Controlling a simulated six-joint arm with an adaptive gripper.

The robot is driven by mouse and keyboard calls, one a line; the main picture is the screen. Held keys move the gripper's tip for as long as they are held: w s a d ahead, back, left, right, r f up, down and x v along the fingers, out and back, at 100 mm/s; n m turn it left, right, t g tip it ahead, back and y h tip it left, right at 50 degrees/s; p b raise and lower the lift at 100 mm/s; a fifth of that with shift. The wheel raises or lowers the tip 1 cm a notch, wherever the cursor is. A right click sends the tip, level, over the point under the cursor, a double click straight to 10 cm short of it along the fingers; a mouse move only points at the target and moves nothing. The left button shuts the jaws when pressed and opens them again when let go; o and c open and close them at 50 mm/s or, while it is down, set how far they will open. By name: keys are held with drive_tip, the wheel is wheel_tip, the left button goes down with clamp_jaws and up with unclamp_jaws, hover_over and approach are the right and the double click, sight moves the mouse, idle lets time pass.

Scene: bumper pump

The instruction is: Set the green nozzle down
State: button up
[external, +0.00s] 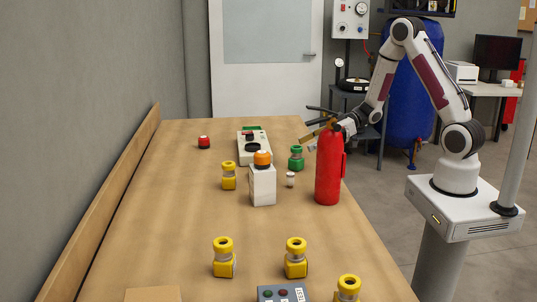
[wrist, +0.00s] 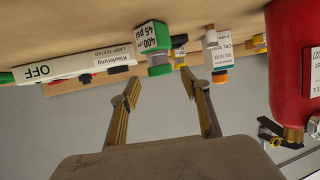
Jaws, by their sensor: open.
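The green nozzle (external: 296,158) stands upright on the wooden table, left of the red fire extinguisher. It is green with a grey band around its middle. The wrist view looks upside down, and there the green nozzle (wrist: 156,60) shows a "45 psi" label, beyond and between my fingertips. My gripper (external: 308,131) is above and to the right of the nozzle in the external view, its lower part partly hidden behind the extinguisher. In the wrist view my gripper (wrist: 163,77) has its fingers spread, with nothing held between them.
The red extinguisher (external: 328,170) stands close to my gripper. Yellow nozzles (external: 223,257) stand nearer the front. The table's left middle is clear.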

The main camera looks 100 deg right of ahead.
drive_tip(key=v, duration=0.6)
drive_tip(key=shift+s, duration=0.15)
drive_tip(key=shift+r, duration=0.1)
idle(0.6)
drive_tip(key=w+r+g+h, duration=0.2)
drive_tip(key=w+r+h, duration=0.3)
drive_tip(key=r+h, duration=0.15)
drive_tip(key=s+a+r+m+g+h, duration=0.2)
drive_tip(key=a+r, duration=0.3)
drive_tip(key=r, duration=0.2)
drive_tip(key=s+a+g+y, duration=0.4)
drive_tip(key=s+a+y, duration=0.1)
drive_tip(key=s+a, duration=1.4)
drive_tip(key=a, duration=0.4)
drive_tip(key=shift+f+m, duration=0.25)
drive_tip(key=shift+m, duration=0.05)
